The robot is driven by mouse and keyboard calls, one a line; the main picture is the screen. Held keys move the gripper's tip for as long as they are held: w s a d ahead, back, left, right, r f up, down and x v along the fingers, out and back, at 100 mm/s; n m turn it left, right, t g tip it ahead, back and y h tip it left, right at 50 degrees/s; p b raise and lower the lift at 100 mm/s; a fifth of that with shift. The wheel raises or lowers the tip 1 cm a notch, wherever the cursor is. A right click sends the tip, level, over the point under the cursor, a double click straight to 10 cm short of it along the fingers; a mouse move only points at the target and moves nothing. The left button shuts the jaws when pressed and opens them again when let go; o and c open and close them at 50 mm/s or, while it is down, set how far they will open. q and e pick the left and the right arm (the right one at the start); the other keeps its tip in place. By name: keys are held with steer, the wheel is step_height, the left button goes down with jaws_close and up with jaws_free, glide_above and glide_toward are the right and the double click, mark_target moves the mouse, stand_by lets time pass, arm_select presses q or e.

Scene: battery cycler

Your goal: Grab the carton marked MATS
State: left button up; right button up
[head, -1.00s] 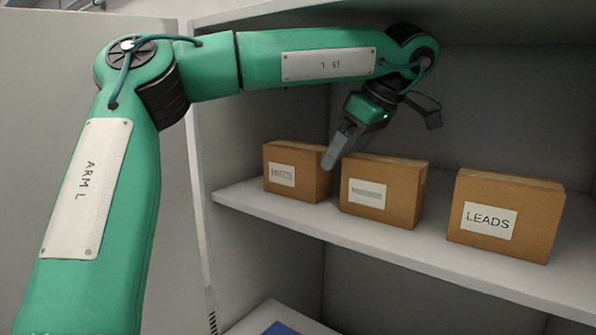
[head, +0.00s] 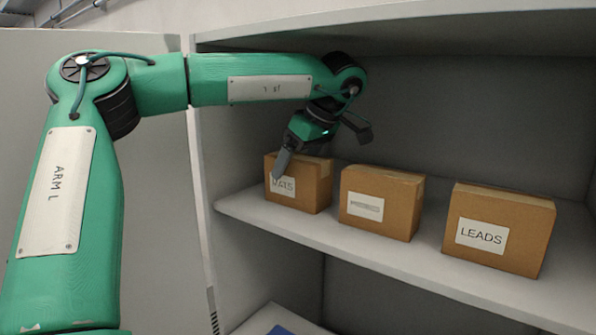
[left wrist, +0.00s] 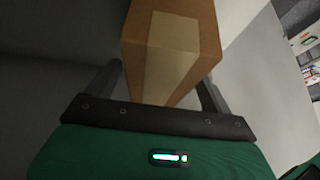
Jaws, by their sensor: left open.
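The MATS carton (head: 313,191) is a brown box at the left end of the shelf. Its white label reads "ATS", with the first letter partly covered by a finger. My left gripper (head: 284,164) is open above this carton, with one finger reaching down in front of its label; the other finger is hidden in the head view. In the left wrist view, the carton (left wrist: 205,30) with a pale tape strip lies between the two open fingers (left wrist: 158,90). I cannot tell whether they touch it. My right gripper is not in view.
A middle carton (head: 397,202) with an unreadable label stands right of the MATS carton, with a small gap. The LEADS carton (head: 520,240) stands further right. The shelf (head: 330,237) has an open front edge, and a cabinet side wall is at the left.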

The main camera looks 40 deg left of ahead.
arm_select(q)
steer(key=shift+a+f+p, duration=0.3)
steer(key=shift+a+f, duration=0.2)
steer(key=shift+f, duration=0.1)
steer(key=shift+d, duration=0.15)
steer(key=shift+f, duration=0.25)
steer(key=shift+c, duration=0.5)
steer(key=c, duration=1.1)
steer(key=shift+c, duration=0.2)
steer(key=shift+r, duration=0.15)
